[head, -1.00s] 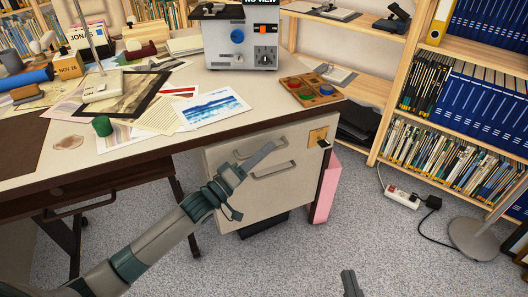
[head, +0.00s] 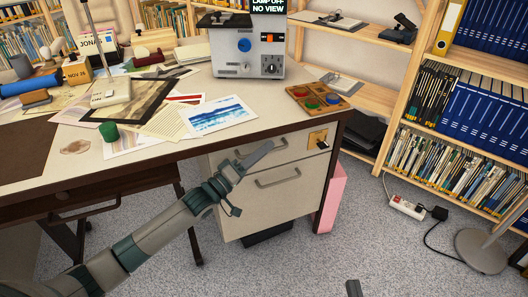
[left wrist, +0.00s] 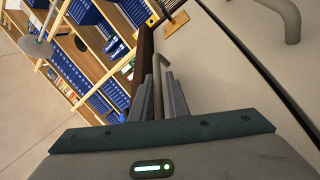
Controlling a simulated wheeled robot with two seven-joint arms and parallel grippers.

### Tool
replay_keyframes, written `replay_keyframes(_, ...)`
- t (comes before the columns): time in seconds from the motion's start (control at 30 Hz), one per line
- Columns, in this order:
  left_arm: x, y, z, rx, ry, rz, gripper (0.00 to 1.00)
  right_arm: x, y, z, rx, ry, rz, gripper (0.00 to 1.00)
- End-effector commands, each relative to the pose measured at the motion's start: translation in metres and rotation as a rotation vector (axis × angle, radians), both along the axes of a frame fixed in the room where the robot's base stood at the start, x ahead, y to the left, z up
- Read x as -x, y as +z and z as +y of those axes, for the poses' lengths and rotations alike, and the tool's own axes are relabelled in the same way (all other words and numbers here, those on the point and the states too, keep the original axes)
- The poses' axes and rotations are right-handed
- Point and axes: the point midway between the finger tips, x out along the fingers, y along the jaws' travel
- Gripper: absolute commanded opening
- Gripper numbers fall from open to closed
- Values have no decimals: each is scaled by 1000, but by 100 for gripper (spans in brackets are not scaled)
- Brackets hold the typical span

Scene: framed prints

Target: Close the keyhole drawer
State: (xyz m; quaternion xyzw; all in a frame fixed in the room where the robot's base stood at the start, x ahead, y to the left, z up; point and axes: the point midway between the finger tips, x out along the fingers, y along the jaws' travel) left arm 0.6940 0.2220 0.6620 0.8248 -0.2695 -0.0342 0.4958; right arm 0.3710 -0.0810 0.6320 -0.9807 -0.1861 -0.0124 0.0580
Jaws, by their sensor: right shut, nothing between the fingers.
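The keyhole drawer (head: 300,142) is the upper drawer under the desk's right side. Its pale front carries a brass plate (head: 318,138) with a dark key at the right, and the plate also shows in the left wrist view (left wrist: 176,24). The front looks near flush; any small gap is hard to judge. My left gripper (head: 262,154) is at this drawer's bar handle (head: 281,145). In the left wrist view my fingers (left wrist: 160,92) are close together around the handle's bar. My right gripper (head: 354,289) is shut and empty at the bottom edge, mostly out of view.
A lower drawer (head: 285,205) with its own handle is just beneath and looks shut. A pink object (head: 330,200) stands beside the desk's right leg. Papers and a colour-button tray (head: 316,98) lie on the desktop. Bookshelves (head: 460,110) line the right; carpet is clear in front.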

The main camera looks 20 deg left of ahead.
Motion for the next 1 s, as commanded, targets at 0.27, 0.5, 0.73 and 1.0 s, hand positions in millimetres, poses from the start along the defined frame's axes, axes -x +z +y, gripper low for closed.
replay_keyframes(0.27,0,0,1,-2,3,0,17,-1,0,-1,2,-2,0,0)
replay_keyframes(0.5,11,-3,7,-3,2,1,17,-1,-3,-2,8,-3,17,0)
replay_keyframes(0.73,38,-10,22,-2,1,4,17,-2,-14,-5,28,-2,77,0)
replay_keyframes(1.0,80,-20,45,-2,0,4,17,-1,-31,-7,54,0,165,0)
